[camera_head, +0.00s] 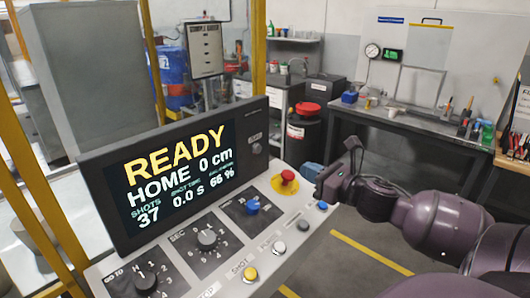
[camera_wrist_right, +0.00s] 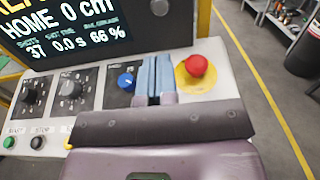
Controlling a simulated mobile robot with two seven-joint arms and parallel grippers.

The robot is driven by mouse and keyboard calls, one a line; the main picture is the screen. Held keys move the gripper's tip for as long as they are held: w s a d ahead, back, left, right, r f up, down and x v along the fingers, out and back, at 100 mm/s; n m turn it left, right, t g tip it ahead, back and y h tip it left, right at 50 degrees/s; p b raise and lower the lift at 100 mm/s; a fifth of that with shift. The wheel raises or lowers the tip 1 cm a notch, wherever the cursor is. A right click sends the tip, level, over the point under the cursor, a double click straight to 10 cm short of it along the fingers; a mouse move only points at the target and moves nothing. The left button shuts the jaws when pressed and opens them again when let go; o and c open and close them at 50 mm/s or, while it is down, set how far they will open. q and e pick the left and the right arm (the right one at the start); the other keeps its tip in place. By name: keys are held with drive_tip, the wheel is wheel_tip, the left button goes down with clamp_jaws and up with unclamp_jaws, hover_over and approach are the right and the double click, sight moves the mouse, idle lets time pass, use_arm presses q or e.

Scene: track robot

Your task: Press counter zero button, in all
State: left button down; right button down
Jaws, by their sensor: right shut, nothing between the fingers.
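A tilted control panel (camera_head: 220,235) carries a screen (camera_head: 170,180) reading READY, HOME 0 cm, SHOTS 37, 0.0 s and 66 %. A round grey button (camera_head: 256,148) sits right of the screen text, its label too small to read; it also shows at the top of the right wrist view (camera_wrist_right: 160,7). I cannot tell which is counter zero. My right gripper (camera_head: 327,182), shut and empty, hovers at the panel's right end. Its blue fingers (camera_wrist_right: 153,78) lie between the blue knob and red button in the wrist view.
A red mushroom button (camera_head: 287,177) on a yellow plate is close to the gripper. A blue knob (camera_head: 253,207) and black knobs (camera_head: 207,240) stand up from the panel. A workbench (camera_head: 420,122) with tools stands behind. Open floor lies right of the panel.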

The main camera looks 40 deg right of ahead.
idle(0.3)
drive_tip(key=p, duration=0.1)
approach(259, 149)
drive_tip(key=w, duration=0.6)
drive_tip(key=shift+w+a+r, duration=0.1)
drive_tip(key=shift+a, duration=0.15)
drive_tip(key=shift+w+p, duration=0.3)
drive_tip(key=shift+w, duration=0.4)
drive_tip(key=shift+a, duration=0.1)
